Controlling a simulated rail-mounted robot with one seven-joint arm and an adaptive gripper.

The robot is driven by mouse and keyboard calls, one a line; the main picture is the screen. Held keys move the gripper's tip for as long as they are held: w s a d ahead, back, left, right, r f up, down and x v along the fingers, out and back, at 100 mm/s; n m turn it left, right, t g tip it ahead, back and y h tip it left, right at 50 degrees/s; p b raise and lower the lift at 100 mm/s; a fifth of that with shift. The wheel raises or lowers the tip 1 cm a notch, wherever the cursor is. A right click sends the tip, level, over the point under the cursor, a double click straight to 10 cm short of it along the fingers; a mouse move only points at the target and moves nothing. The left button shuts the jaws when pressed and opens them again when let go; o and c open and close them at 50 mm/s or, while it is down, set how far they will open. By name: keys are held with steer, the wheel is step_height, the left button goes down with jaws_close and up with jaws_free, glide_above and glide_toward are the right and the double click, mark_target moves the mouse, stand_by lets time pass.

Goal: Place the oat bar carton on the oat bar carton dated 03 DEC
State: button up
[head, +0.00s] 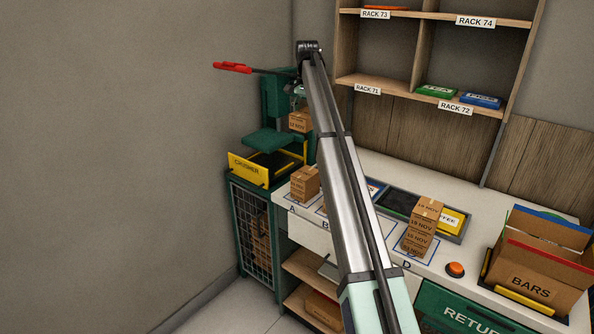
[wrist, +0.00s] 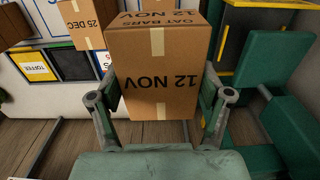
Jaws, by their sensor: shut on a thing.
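My gripper (wrist: 160,105) is shut on a brown oat bar carton (wrist: 155,75), with a finger on each side. Its faces read OAT BARS and 12 NOV, upside down in the wrist view. In the head view this carton (head: 300,121) hangs in the air in front of the green press, above the counter's left end; my arm partly hides the gripper. Below it, brown cartons (head: 305,183) stand at spot A. The wrist view shows a carton reading 25 DEC (wrist: 88,24) at upper left. I can read no 03 DEC label in either view.
A stack of cartons with NOV dates (head: 422,224) stands at spot D. A green crusher press (head: 272,141) with a red lever (head: 232,67) is at left. A BARS box (head: 530,280) and an orange button (head: 455,269) are at right. My arm hides the middle counter.

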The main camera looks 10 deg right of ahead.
step_height(320, 180, down, 15)
steer(key=b, duration=0.3)
steer(key=shift+d+r, duration=0.15)
steer(key=shift+f+p, duration=0.4)
steer(key=shift+f, duration=2)
steer(key=o, duration=1.2)
steer(key=shift+f, duration=0.15)
steer(key=shift+o, duration=0.2)
step_height(320, 180, up, 12)
steer(key=b, duration=0.2)
steer(key=shift+r+b, duration=0.2)
steer(key=shift+b, duration=0.1)
